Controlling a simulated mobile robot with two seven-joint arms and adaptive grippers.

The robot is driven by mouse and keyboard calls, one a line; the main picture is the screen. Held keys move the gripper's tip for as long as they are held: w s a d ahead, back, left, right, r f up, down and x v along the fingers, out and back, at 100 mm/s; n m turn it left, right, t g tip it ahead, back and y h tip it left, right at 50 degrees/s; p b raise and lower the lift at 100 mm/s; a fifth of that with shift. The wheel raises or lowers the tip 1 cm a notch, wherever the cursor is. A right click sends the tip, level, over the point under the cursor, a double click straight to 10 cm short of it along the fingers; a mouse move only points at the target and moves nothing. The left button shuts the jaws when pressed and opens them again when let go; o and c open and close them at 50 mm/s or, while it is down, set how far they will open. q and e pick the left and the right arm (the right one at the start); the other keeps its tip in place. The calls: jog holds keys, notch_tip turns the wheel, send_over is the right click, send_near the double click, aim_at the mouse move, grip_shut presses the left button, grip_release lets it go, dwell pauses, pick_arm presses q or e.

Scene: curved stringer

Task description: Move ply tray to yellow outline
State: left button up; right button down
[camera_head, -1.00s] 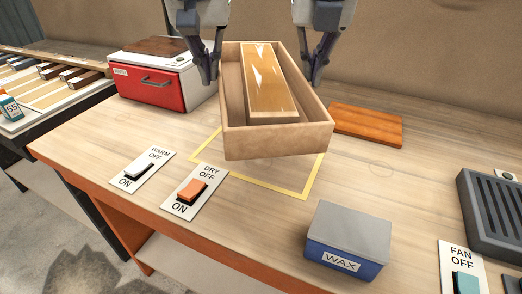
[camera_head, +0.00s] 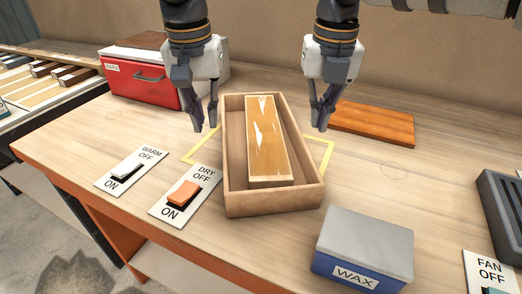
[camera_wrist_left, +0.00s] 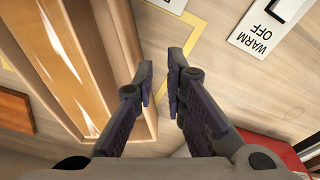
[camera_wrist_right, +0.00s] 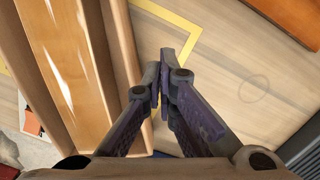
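The ply tray (camera_head: 275,203) is a long open wooden box, with a pale-streaked amber wooden block (camera_head: 267,140) inside. It is low over or on the bench, across the yellow outline (camera_head: 328,158). The outline shows left and right of the tray; its front is hidden. My left gripper (camera_head: 206,120) is beside the tray's left wall, its fingers slightly apart with nothing between them. The left wrist view also shows the tray wall (camera_wrist_left: 132,65) beside these fingers. My right gripper (camera_head: 320,122) is by the right wall; the right wrist view shows its fingertips together, with nothing visible between them.
Switch plates (camera_head: 184,196) marked DRY and WARM lie left of the tray. A blue WAX box (camera_head: 350,273) stands close at the front right. An orange-brown board (camera_head: 373,125) lies at the back right, a red box (camera_head: 145,85) at the back left.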

pick_arm(q)
jog(key=shift+w+a+f, duration=0.1)
jog(key=shift+a+f, duration=0.1)
jog(key=shift+a, duration=0.1)
pick_arm(e)
jog(key=shift+w+d+f, duration=0.1)
jog(key=shift+d+f, duration=0.1)
jog(key=shift+d, duration=0.1)
jog(key=c, duration=1.9)
grip_release()
jog(key=shift+d, duration=0.1)
jog(key=shift+r, duration=0.1)
pick_arm(q)
notch_tip(320, 180, up, 12)
jog(key=s, duration=0.1)
jog(key=shift+s, duration=0.15)
pick_arm(e)
jog(key=r, duration=0.4)
jog(key=s+r, duration=0.1)
jog(key=r, duration=0.6)
jog(key=shift+s+r, duration=0.2)
jog(key=shift+r, duration=0.2)
